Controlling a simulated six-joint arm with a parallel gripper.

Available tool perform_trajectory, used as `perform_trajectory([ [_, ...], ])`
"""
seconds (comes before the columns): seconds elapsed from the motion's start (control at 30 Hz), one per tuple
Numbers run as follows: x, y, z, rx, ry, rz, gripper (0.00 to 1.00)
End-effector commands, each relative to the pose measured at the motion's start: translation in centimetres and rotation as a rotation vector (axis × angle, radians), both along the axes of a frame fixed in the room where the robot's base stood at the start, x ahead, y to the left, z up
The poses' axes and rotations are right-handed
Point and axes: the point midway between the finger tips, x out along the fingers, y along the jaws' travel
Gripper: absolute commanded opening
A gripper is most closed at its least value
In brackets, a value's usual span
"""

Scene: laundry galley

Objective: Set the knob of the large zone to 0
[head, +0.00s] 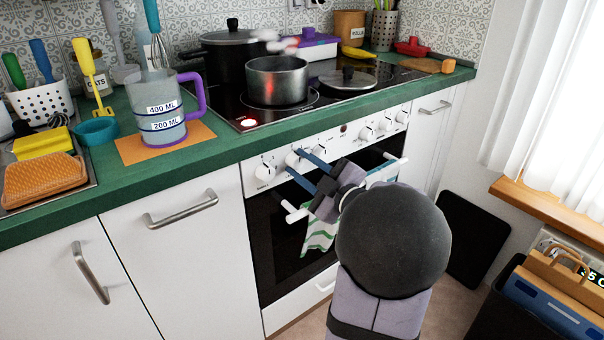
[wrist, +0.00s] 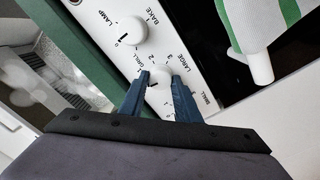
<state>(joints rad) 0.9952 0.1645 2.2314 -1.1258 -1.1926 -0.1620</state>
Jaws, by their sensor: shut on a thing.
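The knob of the large zone (wrist: 159,77) is a white round knob on the white stove panel. In the wrist view the word LARGE is printed beside it, with small numbers around it. My gripper (wrist: 160,84) has its two blue fingers shut on this knob, one on each side. In the head view my gripper (head: 294,162) reaches the second knob from the left on the panel. The fingers hide part of the knob and its scale, so I cannot tell its exact setting.
Another white knob (wrist: 130,30) with LAMP and BAKE marks sits close by. The leftmost knob (head: 265,171) is beside my fingers. A white oven handle (head: 297,214) with a striped towel (head: 320,236) is below. A pot (head: 277,82) stands on the black hob.

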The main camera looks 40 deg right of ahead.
Motion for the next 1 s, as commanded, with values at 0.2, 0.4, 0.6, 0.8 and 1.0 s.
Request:
perform_trajectory([
  [0.2, 0.01, 0.04, -0.20, -0.116, 0.000, 0.000, 0.07],
  [0.4, 0.01, 0.03, -0.09, -0.165, -0.001, 0.001, 0.07],
  [0.6, 0.01, 0.03, -0.02, -0.178, 0.001, 0.001, 0.07],
  [0.8, 0.01, 0.04, -0.01, -0.178, 0.001, 0.001, 0.07],
  [1.0, 0.01, 0.03, 0.00, -0.178, 0.001, 0.001, 0.48],
])
